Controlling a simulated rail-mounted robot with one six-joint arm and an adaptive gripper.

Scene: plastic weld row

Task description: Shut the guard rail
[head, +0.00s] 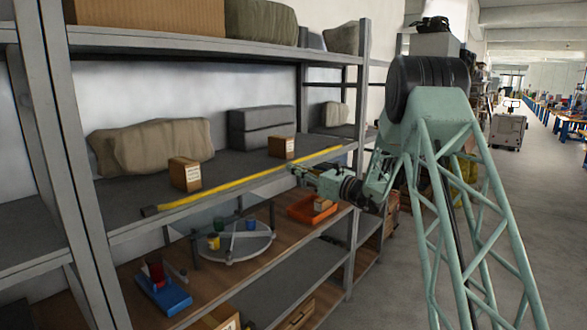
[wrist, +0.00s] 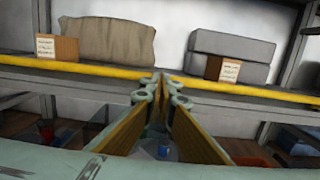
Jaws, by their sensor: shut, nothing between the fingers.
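The guard rail (head: 235,181) is a long yellow bar running along the front of the middle shelf, with a dark fitting at its left end. Its right end lies close to the right shelf post. In the wrist view the guard rail (wrist: 95,69) crosses the whole picture, just beyond my fingertips. My gripper (head: 294,169) is at the rail's front side, right of its middle. In the wrist view my gripper (wrist: 162,84) is shut and empty, its tips overlapping the rail. I cannot tell whether they touch it.
Two small brown boxes, the left one (head: 185,174) and the right one (head: 281,147), stand behind the rail. A beige sack (head: 152,147) and grey blocks (head: 262,127) lie further back. The shelf below holds a round turntable (head: 237,250), an orange tray (head: 309,210) and a blue fixture (head: 163,292).

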